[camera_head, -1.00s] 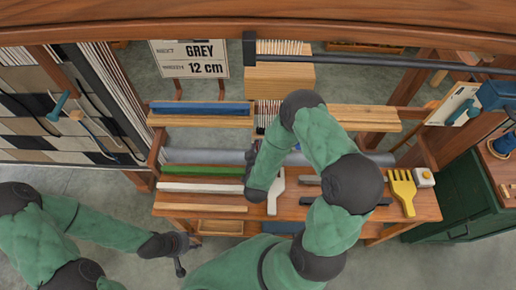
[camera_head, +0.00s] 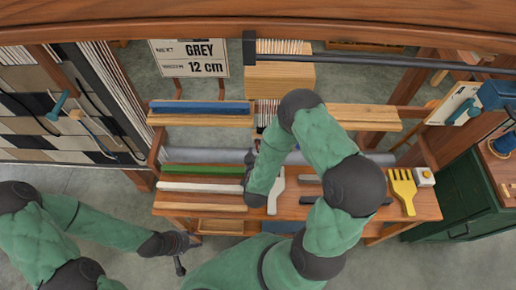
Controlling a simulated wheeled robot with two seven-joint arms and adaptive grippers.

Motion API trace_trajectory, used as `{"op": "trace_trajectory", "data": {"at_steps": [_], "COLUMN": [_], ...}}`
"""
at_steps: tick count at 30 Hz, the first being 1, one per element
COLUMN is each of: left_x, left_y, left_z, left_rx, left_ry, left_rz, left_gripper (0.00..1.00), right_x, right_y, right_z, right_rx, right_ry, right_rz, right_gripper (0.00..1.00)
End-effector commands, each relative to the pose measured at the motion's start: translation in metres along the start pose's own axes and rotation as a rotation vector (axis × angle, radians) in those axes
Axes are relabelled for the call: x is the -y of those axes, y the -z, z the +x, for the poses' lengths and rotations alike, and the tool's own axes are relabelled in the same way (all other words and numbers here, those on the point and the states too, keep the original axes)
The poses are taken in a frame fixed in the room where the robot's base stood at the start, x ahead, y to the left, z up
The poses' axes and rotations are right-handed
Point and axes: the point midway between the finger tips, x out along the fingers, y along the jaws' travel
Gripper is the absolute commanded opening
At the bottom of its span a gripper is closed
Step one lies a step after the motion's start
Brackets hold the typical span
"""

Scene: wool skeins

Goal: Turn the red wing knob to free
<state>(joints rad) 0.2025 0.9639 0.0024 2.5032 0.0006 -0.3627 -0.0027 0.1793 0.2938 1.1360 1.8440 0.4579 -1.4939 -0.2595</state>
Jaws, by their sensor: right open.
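I cannot make out the red wing knob for certain; the loom's middle is partly behind my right arm. My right gripper (camera_head: 250,160) is over the middle of the wooden bench (camera_head: 330,212), close to the grey roller (camera_head: 210,156). It is open, small in view and partly hidden by its own wrist. My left gripper (camera_head: 181,250) hangs low in front of the bench's left end, apart from it. Its jaws are too small and dark to read.
A green bar (camera_head: 200,170) and a white bar (camera_head: 200,187) lie on the bench's left. A yellow comb (camera_head: 403,190) lies at its right end. A sign (camera_head: 190,58) reads GREY, 12 cm. A green cabinet (camera_head: 465,200) stands at right.

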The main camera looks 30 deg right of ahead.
Motion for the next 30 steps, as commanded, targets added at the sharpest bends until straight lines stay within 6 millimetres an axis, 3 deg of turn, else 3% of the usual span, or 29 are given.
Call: {"op": "trace_trajectory", "data": {"at_steps": [6,12,19,30], "left_x": [0.0,0.0,0.0,0.0], "left_y": [0.0,0.0,0.0,0.0], "left_z": [0.0,0.0,0.0,0.0], "left_rx": [0.0,0.0,0.0,0.0], "left_ry": [0.0,0.0,0.0,0.0], "left_rz": [0.0,0.0,0.0,0.0], "left_gripper": [0.4,0.4,0.4,0.4], "right_x": [0.002,0.001,0.0,0.0], "right_y": [0.0,0.0,-0.001,-0.001], "right_z": [-0.047,-0.079,-0.095,-0.098], "right_rx": [0.0,-0.001,0.002,0.002], "right_ry": [0.006,0.005,0.001,0.0], "right_rz": [-0.002,-0.002,-0.001,0.001], "right_gripper": [0.41,0.41,0.41,0.41]}}
